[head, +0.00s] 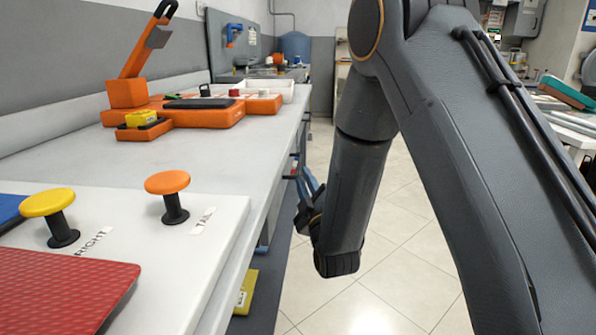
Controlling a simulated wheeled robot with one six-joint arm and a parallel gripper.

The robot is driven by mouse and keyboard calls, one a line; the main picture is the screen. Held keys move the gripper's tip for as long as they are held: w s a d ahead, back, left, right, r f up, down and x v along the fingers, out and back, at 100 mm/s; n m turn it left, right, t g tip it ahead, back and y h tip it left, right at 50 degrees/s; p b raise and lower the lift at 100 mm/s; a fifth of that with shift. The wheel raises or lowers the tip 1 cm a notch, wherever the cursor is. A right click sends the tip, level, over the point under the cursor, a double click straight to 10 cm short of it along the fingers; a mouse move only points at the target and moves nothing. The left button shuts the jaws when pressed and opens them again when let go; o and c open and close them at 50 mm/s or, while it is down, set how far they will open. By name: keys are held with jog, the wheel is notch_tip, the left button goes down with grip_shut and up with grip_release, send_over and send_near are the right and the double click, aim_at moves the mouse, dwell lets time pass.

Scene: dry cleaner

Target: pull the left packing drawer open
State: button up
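Dark drawer handles (290,177) stick out from the front of the long white counter (225,150). The drawer fronts are seen almost edge-on, and I cannot tell which one is the left packing drawer. My gripper (309,180) hangs beside the counter front, close to these handles. My own forearm and wrist hide part of it. I cannot tell whether its fingers touch a handle or whether they are open or shut. No drawer visibly stands far out from the counter.
An orange machine (127,95) stands on the counter. A nearer white panel carries a yellow knob (48,203), an orange knob (167,183) and a red mat (60,290). A yellow object (246,291) is low beside the counter. The tiled floor (385,290) is clear.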

aim_at(299, 163)
jog(key=x, duration=0.7)
jog(key=shift+b, duration=0.4)
grip_shut()
